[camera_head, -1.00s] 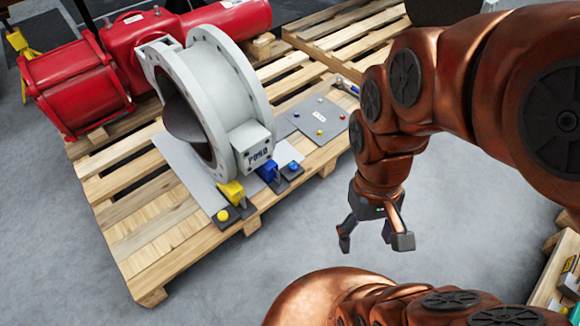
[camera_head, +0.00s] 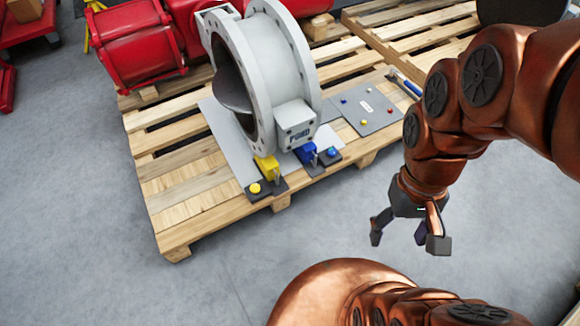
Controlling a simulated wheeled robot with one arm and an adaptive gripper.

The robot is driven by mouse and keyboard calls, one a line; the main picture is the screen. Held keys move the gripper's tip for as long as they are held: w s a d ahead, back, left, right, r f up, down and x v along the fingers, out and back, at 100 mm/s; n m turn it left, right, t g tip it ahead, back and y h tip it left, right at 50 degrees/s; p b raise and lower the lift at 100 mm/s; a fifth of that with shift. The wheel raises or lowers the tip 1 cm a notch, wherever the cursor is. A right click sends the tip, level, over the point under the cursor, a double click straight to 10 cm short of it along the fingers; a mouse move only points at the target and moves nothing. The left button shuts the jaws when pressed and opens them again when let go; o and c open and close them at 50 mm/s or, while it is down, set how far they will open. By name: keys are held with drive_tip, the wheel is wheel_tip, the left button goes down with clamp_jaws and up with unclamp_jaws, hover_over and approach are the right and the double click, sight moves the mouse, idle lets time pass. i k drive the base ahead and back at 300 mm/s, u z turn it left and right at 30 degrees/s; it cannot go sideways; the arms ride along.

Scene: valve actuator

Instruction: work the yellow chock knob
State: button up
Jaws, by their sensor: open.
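The yellow chock knob (camera_head: 255,188) is a small round button on a dark base plate at the pallet's front edge, left of centre. A yellow block (camera_head: 267,168) stands on the same plate, against the foot of the grey flanged valve ring (camera_head: 285,60). My gripper (camera_head: 408,241) is open and empty, with its fingers pointing down. It hangs over the bare floor, to the right of the knob and nearer to me in the picture, well apart from it. Nothing hides the knob.
A blue block (camera_head: 305,153) and blue knob (camera_head: 331,152) stand right of the yellow ones. A grey panel (camera_head: 366,108) with small coloured knobs lies behind them. The wooden pallet (camera_head: 185,205) carries these and a red actuator (camera_head: 140,45). The floor between pallet and gripper is clear.

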sight(255, 188)
drive_tip(key=z, duration=1.65)
drive_tip(key=k, duration=0.75)
drive_tip(key=u, duration=2.1)
drive_tip(key=i, duration=0.5)
drive_tip(key=z, duration=0.05)
